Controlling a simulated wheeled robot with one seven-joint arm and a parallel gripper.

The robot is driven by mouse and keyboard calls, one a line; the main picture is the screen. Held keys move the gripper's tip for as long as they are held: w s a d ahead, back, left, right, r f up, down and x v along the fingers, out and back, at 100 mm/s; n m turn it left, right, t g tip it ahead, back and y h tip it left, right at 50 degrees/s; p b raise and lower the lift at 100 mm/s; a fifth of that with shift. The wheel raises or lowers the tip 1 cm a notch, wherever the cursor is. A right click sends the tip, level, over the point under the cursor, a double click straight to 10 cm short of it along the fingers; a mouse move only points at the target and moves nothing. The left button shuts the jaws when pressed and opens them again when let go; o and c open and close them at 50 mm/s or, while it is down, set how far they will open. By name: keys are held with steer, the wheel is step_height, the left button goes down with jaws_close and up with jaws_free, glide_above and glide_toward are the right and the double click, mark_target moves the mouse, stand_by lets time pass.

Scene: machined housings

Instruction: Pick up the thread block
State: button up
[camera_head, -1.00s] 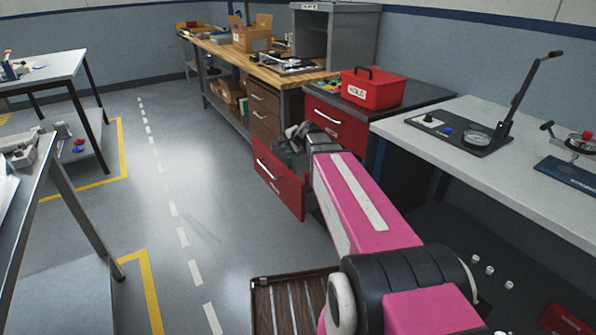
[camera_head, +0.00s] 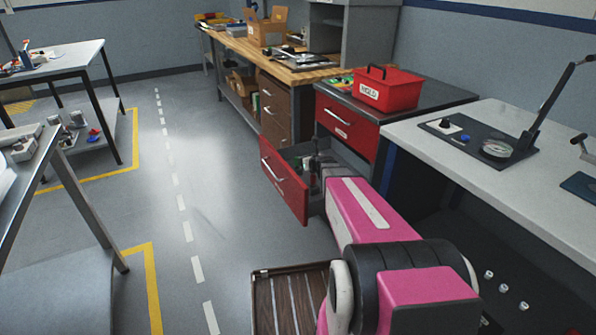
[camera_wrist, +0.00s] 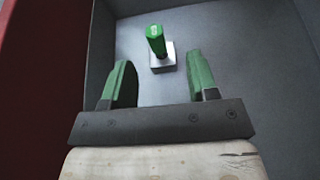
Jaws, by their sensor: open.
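The thread block (camera_wrist: 162,58), a small pale metal block with an upright green top (camera_wrist: 156,38), stands on the grey floor of a drawer in the wrist view. My gripper (camera_wrist: 159,76) is open, with its two green fingers apart on the left and right of the picture. The block shows between and beyond the fingertips, with nothing held. In the head view my gripper (camera_head: 308,165) is down in the open red drawer (camera_head: 284,184), and the block cannot be made out clearly there.
The drawer's grey walls (camera_wrist: 100,45) rise close on the left and at the back. A red box (camera_head: 388,90) sits on the cabinet above the drawer. A white bench (camera_head: 480,150) with a gauge stands at right. The floor left of the drawer is clear.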

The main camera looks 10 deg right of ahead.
glide_above(297, 171)
steer(key=d, duration=0.2)
steer(key=f, duration=0.2)
steer(key=shift+a+x, duration=0.2)
steer(key=shift+x, duration=1.1)
steer(key=shift+a+x, duration=0.2)
steer(key=shift+x, duration=1.1)
steer(key=shift+s+r, duration=0.1)
steer(key=shift+s, duration=0.05)
jaws_close()
